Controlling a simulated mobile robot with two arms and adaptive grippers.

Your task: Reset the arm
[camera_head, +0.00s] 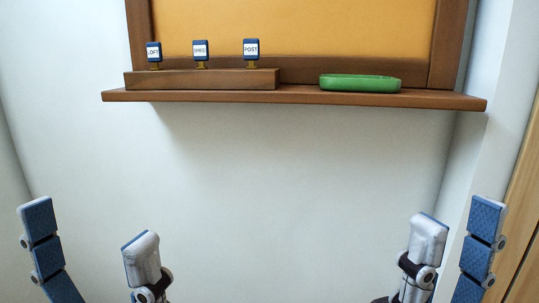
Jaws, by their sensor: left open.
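My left gripper (90,222) is at the lower left, its two fingers spread apart with nothing between them. My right gripper (458,216) is at the lower right, its fingers also apart and empty. Both point upward in front of the white wall, below the shelf in the picture and clear of the things on it. Only the fingers and a little of the parts below them show; the rest of both arms is out of view.
A brown wooden shelf (300,97) carries a wooden block (200,80) with three blue-tagged pieces, LOFT (154,52), one probably SHED (200,48) and POST (251,47). A green tray (360,84) sits right. An orange board (290,28) is behind. The middle below is clear.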

